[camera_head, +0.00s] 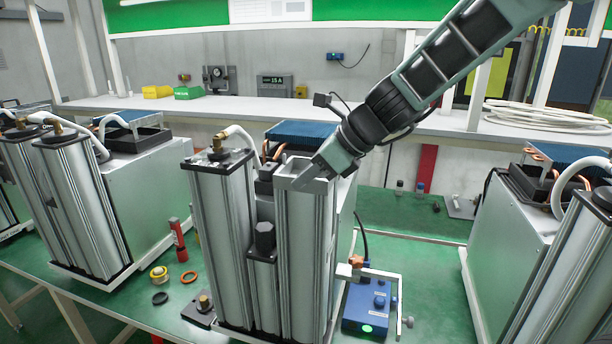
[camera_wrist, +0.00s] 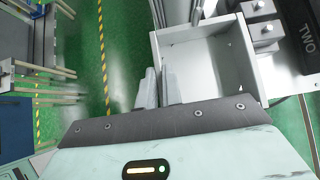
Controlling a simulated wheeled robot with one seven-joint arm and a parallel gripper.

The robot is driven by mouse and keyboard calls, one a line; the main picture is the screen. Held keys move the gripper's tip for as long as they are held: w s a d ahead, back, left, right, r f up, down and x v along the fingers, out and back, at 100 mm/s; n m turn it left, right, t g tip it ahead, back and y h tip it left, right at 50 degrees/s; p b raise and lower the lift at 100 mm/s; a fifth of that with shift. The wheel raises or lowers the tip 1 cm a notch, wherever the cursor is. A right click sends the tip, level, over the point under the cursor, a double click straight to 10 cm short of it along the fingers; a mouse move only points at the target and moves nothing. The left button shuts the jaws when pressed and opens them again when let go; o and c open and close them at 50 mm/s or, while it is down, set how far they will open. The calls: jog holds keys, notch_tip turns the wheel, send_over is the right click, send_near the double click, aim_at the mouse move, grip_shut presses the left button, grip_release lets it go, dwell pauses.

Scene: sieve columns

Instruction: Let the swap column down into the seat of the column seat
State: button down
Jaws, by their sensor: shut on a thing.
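The swap column (camera_head: 306,255) is a silver ribbed upright column with an open, square, light grey top. It stands close beside the capped left column (camera_head: 224,235) of the middle unit and looks upright. In the wrist view my gripper (camera_wrist: 158,88) has one finger on each side of a wall of the open box-like top (camera_wrist: 205,55) of the column. The column seat is hidden, and I cannot tell whether the column's lower end touches it.
A short column with a black knob (camera_head: 264,238) stands in front, between the two tall ones. A blue box with a clamp (camera_head: 368,305) sits close at right.

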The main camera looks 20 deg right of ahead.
jog(key=shift+f+b, duration=0.6)
jog(key=c, duration=1.5)
grip_release()
jog(key=shift+f, duration=0.15)
jog(key=b+v, duration=0.2)
jog(key=v, duration=1.5)
jog(key=shift+s+d, duration=0.2)
